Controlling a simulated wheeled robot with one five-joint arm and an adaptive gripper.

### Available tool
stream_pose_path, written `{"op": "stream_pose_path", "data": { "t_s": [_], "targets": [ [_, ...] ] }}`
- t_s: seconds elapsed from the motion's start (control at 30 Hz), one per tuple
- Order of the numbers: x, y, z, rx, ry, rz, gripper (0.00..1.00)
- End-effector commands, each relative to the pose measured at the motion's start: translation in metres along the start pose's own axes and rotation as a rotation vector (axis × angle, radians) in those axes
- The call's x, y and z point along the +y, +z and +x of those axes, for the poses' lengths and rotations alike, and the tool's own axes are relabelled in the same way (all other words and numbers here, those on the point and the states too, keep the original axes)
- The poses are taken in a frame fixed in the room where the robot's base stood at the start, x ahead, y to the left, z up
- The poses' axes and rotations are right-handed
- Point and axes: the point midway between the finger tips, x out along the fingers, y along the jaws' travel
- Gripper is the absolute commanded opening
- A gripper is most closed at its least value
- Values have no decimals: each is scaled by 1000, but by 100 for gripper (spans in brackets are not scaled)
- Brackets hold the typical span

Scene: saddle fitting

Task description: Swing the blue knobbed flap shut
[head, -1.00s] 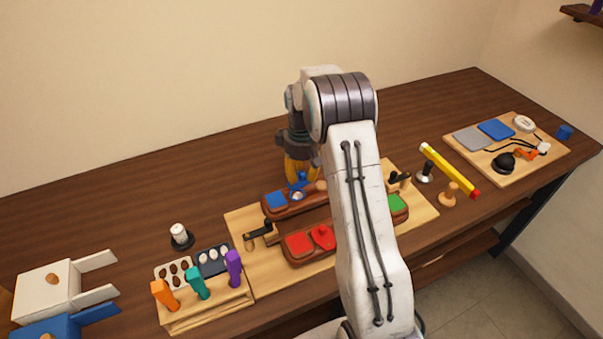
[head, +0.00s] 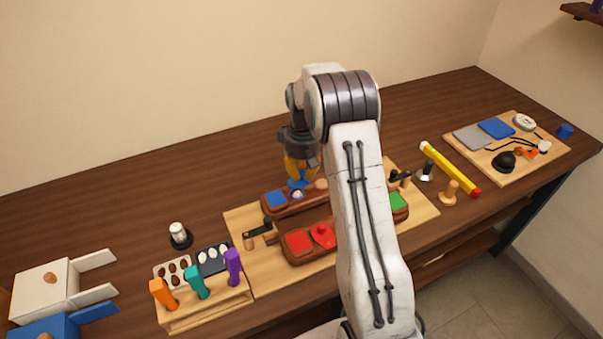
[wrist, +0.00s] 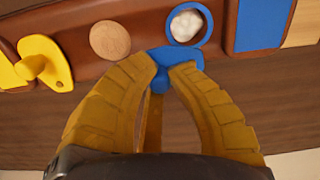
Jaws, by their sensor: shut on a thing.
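The blue knobbed flap (wrist: 178,57) shows between my gripper's fingertips in the wrist view. In the head view the flap (head: 299,184) sits just under the fingers, on the far edge of the back red-brown block (head: 312,204). My gripper (wrist: 172,68) has its yellow fingers shut on the flap's knob, which they largely hide. Beside the flap, a blue ring (wrist: 171,31) surrounds a white lump (wrist: 186,24). The lump is uncovered, and the flap lies off to one side of it.
A blue square (head: 276,199) and a wooden disc (wrist: 110,40) flank the ring. A yellow knobbed flap (wrist: 42,65) is farther along the block. The front block holds a red square (head: 298,242) and a red knobbed piece (head: 322,235). A black-handled lever (head: 259,231) stands left.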

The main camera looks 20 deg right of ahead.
Motion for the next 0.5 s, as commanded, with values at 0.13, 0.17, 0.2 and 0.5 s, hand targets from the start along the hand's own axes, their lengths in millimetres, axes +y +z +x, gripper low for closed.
{"op": "stream_pose_path", "data": {
  "t_s": [0.13,0.17,0.2,0.5],
  "targets": [
    [0,5,3,-3,-1,132,0],
    [0,6,3,-3,-1,160,0],
    [-1,8,3,-3,-1,198,0],
    [-4,17,3,-5,0,483,0]
  ]
}}
